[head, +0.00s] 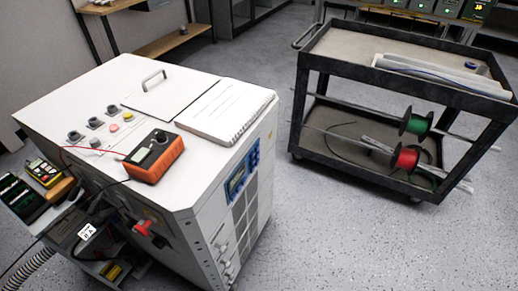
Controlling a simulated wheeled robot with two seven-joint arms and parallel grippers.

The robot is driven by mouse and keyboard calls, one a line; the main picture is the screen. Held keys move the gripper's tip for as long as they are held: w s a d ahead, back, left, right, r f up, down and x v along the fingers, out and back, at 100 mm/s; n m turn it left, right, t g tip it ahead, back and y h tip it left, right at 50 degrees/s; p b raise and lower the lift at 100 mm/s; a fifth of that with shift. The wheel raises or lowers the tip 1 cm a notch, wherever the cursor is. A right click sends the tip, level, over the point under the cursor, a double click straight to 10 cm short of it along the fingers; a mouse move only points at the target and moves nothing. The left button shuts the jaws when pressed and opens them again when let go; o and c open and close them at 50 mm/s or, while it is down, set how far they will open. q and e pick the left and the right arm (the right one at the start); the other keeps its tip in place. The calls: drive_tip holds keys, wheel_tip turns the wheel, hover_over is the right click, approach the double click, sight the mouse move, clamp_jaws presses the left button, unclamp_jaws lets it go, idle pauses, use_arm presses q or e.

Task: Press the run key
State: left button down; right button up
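A large white cabinet (95,85) stands at the left of the head view. On its right-hand side face are a small blue-framed display (236,184) and a blue keypad (254,155). The key labels are too small to read, so I cannot tell which one is the run key. On the cabinet top are several dark knobs (95,123), a red button (114,127) and a yellow button (127,116). Neither of my grippers is in view.
An orange meter (155,157) with leads and a spiral notebook (226,112) lie on the cabinet top. A red rotary handle (142,227) sticks out in front. A dark cart (330,75) with cable spools stands at right. Grey floor (340,235) is clear between and in front.

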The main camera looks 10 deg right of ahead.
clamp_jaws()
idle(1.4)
